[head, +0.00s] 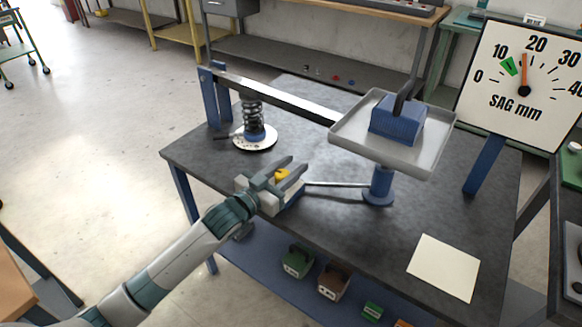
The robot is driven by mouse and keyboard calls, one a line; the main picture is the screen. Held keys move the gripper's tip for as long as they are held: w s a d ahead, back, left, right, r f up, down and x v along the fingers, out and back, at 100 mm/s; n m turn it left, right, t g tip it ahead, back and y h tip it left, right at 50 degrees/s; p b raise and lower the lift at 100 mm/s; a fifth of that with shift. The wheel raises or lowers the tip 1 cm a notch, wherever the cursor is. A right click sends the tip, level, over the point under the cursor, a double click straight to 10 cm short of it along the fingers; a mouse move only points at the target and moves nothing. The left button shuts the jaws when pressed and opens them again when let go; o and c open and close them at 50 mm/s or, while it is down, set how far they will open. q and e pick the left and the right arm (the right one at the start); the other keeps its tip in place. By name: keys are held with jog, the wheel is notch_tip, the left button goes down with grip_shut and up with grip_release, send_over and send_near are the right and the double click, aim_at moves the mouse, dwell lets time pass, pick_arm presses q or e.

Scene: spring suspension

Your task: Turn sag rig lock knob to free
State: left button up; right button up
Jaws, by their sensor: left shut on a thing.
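My left gripper (290,171) reaches in over the front left of the sag rig's table and is shut on a yellow knob (282,175), which shows between its fingers. The knob sits on a small base at the end of a thin grey rod (337,184) that runs right to a blue post (380,187). The gripper hides most of the knob and its markings, so its setting cannot be read. The gauge (530,72) has an orange needle between 10 and 20, nearer 20, and a green mark just above 10. My right gripper is not in view.
A beam (280,98) runs from a blue bracket past a coil spring (252,115) to a grey tray (350,131) bearing a blue weight (397,123). A blank pale card (443,267) lies at the front right.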

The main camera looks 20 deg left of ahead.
pick_arm(q)
jog(key=shift+d+r+m+g+h, duration=0.1)
jog(key=shift+m+g+h, duration=0.25)
jog(key=shift+h, duration=0.25)
jog(key=shift+s+d+m+g+h, duration=0.1)
jog(key=shift+m+g+h, duration=0.15)
jog(key=shift+m+h, duration=0.15)
jog(key=o, duration=1)
jog(key=shift+s, duration=0.1)
